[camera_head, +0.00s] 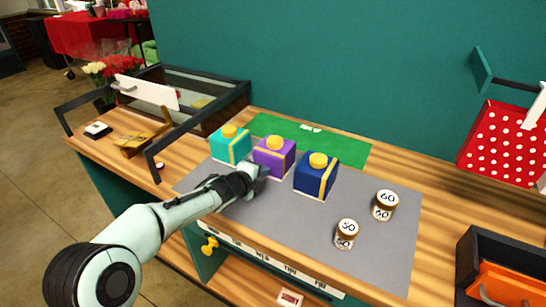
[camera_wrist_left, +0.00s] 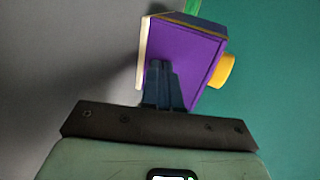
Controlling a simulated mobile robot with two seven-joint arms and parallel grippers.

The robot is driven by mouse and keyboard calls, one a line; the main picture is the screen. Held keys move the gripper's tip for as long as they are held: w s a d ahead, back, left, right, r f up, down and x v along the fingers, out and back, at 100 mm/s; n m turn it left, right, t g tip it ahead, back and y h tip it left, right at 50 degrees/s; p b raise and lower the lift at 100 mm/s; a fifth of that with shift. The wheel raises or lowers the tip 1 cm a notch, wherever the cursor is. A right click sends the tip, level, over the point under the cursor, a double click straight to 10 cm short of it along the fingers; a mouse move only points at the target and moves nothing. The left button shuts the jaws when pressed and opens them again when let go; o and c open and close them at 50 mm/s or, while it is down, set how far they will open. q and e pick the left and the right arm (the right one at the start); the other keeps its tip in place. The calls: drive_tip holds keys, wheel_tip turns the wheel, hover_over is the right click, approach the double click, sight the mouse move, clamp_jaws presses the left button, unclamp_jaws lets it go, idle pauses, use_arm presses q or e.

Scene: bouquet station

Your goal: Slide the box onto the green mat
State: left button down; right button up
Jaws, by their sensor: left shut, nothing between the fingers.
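Three boxes with yellow knobs and yellow bands stand in a row: a teal box (camera_head: 230,147), a purple box (camera_head: 274,158) and a navy box (camera_head: 316,178). The green mat (camera_head: 345,150) lies behind them along the wall. My left gripper (camera_head: 259,180) is shut and empty, right at the near side of the purple box. In the left wrist view, the shut fingers (camera_wrist_left: 165,85) point at the face of the purple box (camera_wrist_left: 195,60); I cannot tell whether they touch. My right gripper is not in view.
The boxes stand on a grey mat (camera_head: 275,220) on the wooden counter. Two jars, marked 60 (camera_head: 384,205) and 50 (camera_head: 345,234), stand to the right. A dark tray (camera_head: 465,290) is at far right, a glass-topped case (camera_head: 205,88) at back left.

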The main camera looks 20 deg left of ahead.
sight(268, 163)
use_arm(q)
drive_tip(key=shift+w+d+p, duration=0.1)
drive_tip(key=shift+w+p, duration=0.25)
drive_tip(key=shift+w, duration=0.65)
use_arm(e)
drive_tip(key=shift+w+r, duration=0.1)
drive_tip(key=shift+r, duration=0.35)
use_arm(q)
drive_tip(key=shift+w+d+p, duration=0.15)
drive_tip(key=shift+w+p, duration=1.15)
drive_tip(key=shift+w, duration=0.7)
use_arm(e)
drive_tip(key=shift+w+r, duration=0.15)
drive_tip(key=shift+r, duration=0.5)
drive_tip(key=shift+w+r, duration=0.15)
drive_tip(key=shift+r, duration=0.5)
use_arm(q)
drive_tip(key=shift+w, duration=0.1)
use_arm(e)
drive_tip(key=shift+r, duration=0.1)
use_arm(q)
drive_tip(key=shift+w+d+r+p, duration=0.1)
drive_tip(key=shift+w+d+p, duration=0.05)
drive_tip(key=shift+w+p, duration=1.6)
drive_tip(key=shift+w, duration=0.15)
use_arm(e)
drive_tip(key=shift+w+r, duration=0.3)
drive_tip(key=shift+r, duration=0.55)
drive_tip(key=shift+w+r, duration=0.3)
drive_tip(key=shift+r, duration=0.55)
